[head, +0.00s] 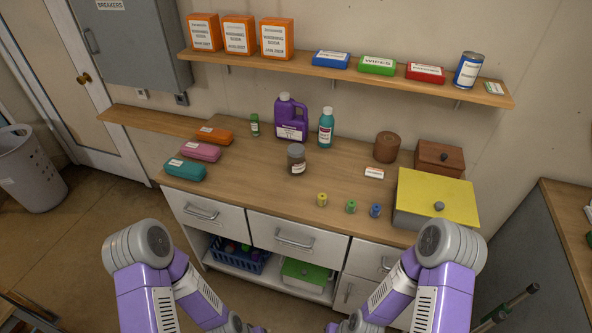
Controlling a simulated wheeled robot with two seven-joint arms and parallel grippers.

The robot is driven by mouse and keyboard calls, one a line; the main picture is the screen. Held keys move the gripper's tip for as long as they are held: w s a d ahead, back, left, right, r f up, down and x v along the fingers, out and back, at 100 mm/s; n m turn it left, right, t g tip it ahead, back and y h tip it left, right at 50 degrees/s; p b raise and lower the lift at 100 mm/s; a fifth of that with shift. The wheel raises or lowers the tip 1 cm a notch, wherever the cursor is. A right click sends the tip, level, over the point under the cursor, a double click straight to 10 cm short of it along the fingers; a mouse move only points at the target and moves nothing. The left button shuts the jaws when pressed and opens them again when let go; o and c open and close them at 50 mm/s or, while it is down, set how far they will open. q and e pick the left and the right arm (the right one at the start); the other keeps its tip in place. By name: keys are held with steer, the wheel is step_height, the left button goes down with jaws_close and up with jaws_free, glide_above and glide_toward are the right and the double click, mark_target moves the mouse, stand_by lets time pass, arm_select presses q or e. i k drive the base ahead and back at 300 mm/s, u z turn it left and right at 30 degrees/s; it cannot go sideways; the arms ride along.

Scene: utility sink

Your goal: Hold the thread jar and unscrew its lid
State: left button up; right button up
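The thread jar appears to be the small jar (297,165) with a dark grey-brown lid and a pale label, standing upright in the middle of the wooden counter. The lid (296,150) sits on top of it. What is inside the jar is too small to tell. My two purple and grey arms come in at the bottom left and bottom right, well short of the jar. Their grippers are below the bottom edge of the picture, and nothing touches the jar.
Yellow (321,199), green (351,206) and blue (375,211) spools stand at the counter's front. A purple jug (291,120) and a teal bottle (326,128) stand behind the jar. A yellow-lidded box (436,200) is at right.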

mark_target(295, 166)
steer(key=k, duration=1.2)
steer(key=u, duration=0.65)
steer(key=i, duration=1.85)
steer(key=z, duration=0.55)
